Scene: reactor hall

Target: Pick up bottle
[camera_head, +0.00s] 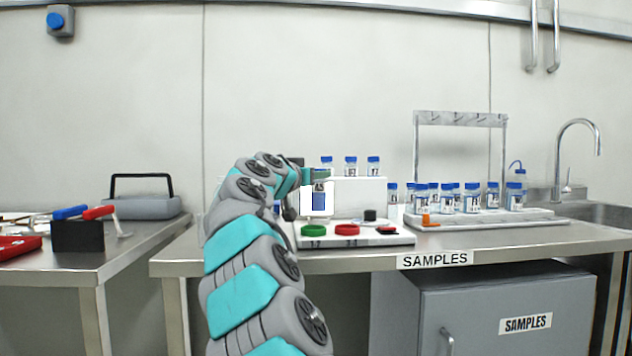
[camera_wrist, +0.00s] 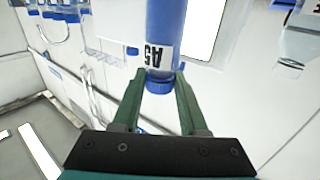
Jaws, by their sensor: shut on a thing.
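The bottle (camera_wrist: 165,25) in my gripper has a blue body, a blue cap and a white label reading A5, upside down in the wrist view. My gripper (camera_wrist: 157,68) has green fingers, one on each side of the bottle near its cap and label, shut on it. In the head view the blue bottle (camera_head: 319,200) shows in front of a bright white panel, beside the end of my arm. My gripper (camera_head: 318,174) is small and partly hidden there. I cannot tell whether the bottle's base touches anything.
Several blue-capped bottles (camera_head: 474,198) stand in a rack at the right, and more (camera_head: 350,166) on a white block behind. A white tray (camera_head: 390,239) with green and red rings lies at the bench front. A sink tap (camera_head: 597,150) stands far right.

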